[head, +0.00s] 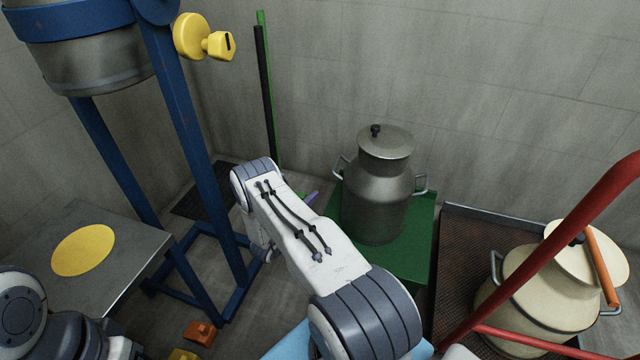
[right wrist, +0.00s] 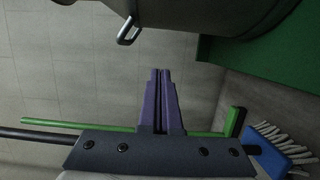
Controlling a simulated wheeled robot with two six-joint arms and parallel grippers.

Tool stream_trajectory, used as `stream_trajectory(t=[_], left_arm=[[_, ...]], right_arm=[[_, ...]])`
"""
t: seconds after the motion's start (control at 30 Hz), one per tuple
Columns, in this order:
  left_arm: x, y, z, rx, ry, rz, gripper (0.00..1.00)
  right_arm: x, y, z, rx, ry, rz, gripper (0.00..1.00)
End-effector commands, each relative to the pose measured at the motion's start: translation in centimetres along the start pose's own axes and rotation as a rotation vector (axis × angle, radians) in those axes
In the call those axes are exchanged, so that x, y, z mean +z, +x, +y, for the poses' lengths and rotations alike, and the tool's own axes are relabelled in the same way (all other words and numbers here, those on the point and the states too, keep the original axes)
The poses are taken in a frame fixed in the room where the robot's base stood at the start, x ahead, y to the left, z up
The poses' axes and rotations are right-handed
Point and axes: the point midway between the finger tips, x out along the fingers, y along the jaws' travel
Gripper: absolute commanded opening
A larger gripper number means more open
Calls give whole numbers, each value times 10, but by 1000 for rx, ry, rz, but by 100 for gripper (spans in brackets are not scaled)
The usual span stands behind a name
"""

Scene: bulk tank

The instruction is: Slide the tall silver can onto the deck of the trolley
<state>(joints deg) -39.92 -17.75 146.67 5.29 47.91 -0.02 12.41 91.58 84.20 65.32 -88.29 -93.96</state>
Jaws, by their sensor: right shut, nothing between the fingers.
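The tall silver can (head: 377,200) stands upright on a green platform (head: 418,240), with its lid on and a handle on each side. The trolley's dark mesh deck (head: 462,262) lies to the right of the platform. My right gripper's purple fingertips (head: 312,196) show just left of the can, partly hidden behind my forearm. In the right wrist view the fingers (right wrist: 159,72) are shut together and empty. The can's dark body (right wrist: 190,12) and one handle (right wrist: 130,31) are at the top there, apart from the fingertips. My left gripper is not in view.
A cream can (head: 535,285) stands on the trolley's right part, behind its red rail (head: 560,240). A blue frame (head: 190,130) with a steel tank (head: 85,60) and a table (head: 125,240) are at left. A blue brush (right wrist: 268,150) lies near the platform.

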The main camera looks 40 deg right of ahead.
Motion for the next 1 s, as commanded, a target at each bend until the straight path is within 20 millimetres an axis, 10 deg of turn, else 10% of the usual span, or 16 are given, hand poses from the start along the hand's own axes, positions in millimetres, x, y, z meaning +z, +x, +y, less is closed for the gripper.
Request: stream_trajectory(t=[0.53, 1.0], left_arm=[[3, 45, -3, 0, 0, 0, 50], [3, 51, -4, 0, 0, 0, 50]], right_arm=[[-14, 90, -4, 1, 5, 17, 0], [26, 98, 0, -1, 2, 19, 0]])
